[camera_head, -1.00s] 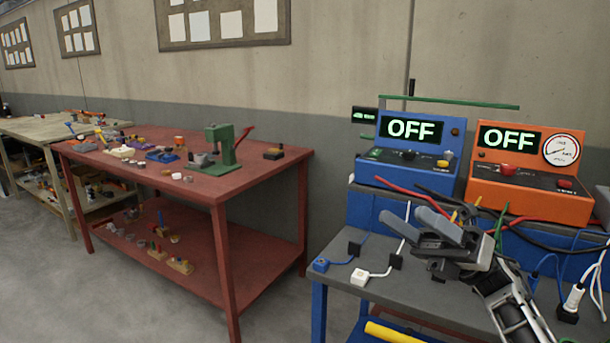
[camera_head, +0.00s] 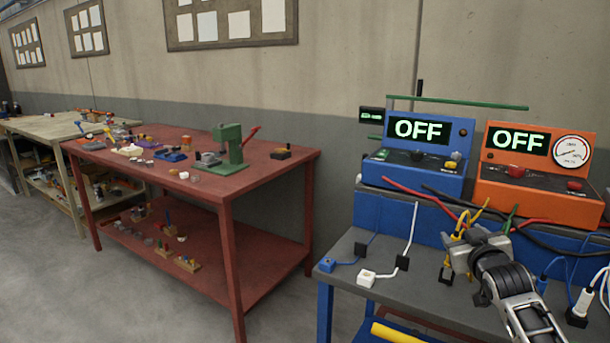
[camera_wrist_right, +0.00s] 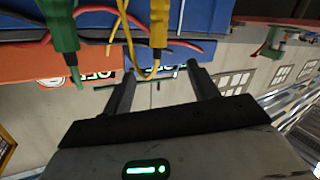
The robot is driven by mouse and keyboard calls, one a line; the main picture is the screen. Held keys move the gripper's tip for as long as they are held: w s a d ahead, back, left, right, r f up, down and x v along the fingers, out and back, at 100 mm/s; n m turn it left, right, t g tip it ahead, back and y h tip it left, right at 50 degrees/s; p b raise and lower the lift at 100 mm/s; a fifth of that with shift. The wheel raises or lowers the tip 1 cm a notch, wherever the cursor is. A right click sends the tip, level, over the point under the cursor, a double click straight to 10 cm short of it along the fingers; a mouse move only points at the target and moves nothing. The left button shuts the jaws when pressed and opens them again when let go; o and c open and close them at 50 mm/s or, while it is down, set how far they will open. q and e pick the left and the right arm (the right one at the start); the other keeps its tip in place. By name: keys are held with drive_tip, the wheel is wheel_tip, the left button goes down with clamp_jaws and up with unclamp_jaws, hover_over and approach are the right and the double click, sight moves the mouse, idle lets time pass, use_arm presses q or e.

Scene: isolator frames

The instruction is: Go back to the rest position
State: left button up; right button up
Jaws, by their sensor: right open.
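My right gripper (camera_head: 468,250) is above the grey-topped bench in the head view, in front of the orange device. In the right wrist view its two fingers (camera_wrist_right: 158,88) are apart with nothing held between them. A yellow plug with its cable (camera_wrist_right: 158,35) and a green plug (camera_wrist_right: 62,28) hang near the fingers in that view; I cannot tell how close. My left gripper is in neither view.
The blue device (camera_head: 418,150) and orange device (camera_head: 537,175) both read OFF. Cables and plugs, including a white plug (camera_head: 582,303), lie on the grey bench (camera_head: 420,290). A red table (camera_head: 270,180) with a green press stands left, floor between.

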drive_tip(key=s+a+f, duration=0.2)
drive_tip(key=s+f, duration=0.1)
drive_tip(key=f, duration=0.1)
drive_tip(key=s+a+f+g+y, duration=0.1)
drive_tip(key=s+a+f, duration=0.2)
drive_tip(key=f, duration=0.1)
drive_tip(key=s+a+f+n+y, duration=0.1)
drive_tip(key=s+a+f, duration=0.2)
drive_tip(key=f, duration=0.2)
drive_tip(key=shift+s+g, duration=0.3)
drive_tip(key=shift+g, duration=0.1)
drive_tip(key=s+a+f+g+y, duration=0.1)
drive_tip(key=s+a+f, duration=0.2)
drive_tip(key=s, duration=0.6)
drive_tip(key=s+a+f+g+y, duration=0.1)
drive_tip(key=s+a+f, duration=0.2)
drive_tip(key=s, duration=0.6)
drive_tip(key=s+a+f+g+y, duration=0.1)
drive_tip(key=s+a+f, duration=0.3)
drive_tip(key=s, duration=0.6)
drive_tip(key=shift+a+m+g, duration=0.3)
drive_tip(key=shift+a+g, duration=0.1)
drive_tip(key=shift+a, duration=0.85)
